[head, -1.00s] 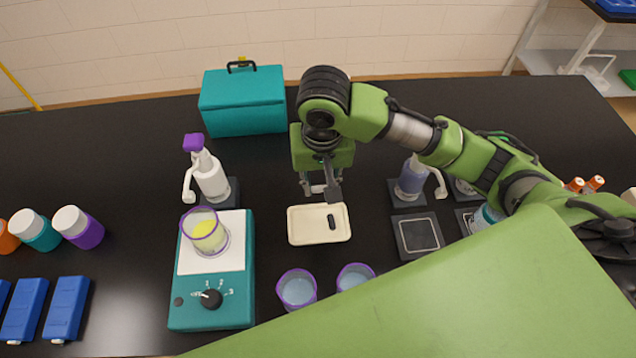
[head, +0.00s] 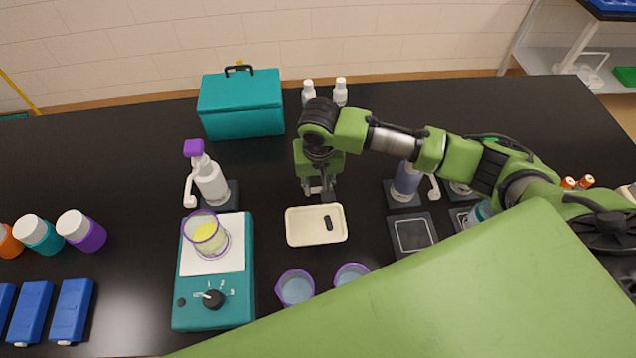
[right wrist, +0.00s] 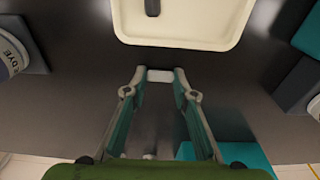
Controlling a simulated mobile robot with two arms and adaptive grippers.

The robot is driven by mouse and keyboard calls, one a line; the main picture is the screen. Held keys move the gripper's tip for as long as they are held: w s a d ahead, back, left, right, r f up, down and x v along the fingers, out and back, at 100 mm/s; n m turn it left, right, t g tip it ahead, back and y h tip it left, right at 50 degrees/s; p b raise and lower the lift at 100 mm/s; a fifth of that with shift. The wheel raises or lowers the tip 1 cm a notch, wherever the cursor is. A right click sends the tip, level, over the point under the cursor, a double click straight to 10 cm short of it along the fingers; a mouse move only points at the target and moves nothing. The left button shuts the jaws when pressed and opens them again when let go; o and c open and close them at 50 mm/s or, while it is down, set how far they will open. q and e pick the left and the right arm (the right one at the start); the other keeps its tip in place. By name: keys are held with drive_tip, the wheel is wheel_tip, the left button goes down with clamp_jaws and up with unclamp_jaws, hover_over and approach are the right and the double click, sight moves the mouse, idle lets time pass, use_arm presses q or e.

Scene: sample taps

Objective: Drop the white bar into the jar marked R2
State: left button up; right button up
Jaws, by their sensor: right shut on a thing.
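My right gripper (head: 317,190) points down just behind the cream tray (head: 292,238). In the right wrist view the gripper (right wrist: 160,76) is shut on the small white bar (right wrist: 160,75), held crosswise between its fingertips. The bar is apart from the tray's near edge in that view; its height above the table is hard to tell. A black bar (head: 328,222) lies in the tray. Two purple-rimmed jars of bluish liquid, a left one (head: 296,290) and a right one (head: 350,274), stand in front. No R2 mark is readable. My left gripper is not in view.
A purple-rimmed beaker of yellow liquid (head: 206,236) stands on a teal dial device (head: 190,315). A white pump bottle (head: 210,180) is left of the gripper, a bluish one (head: 406,182) right. A teal box (head: 242,108) stands behind. My green body hides the front right.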

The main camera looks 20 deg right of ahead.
drive_tip(key=o, duration=0.5)
drive_tip(key=shift+f, duration=0.15)
drive_tip(key=shift+c, duration=0.2)
drive_tip(key=o, duration=0.3)
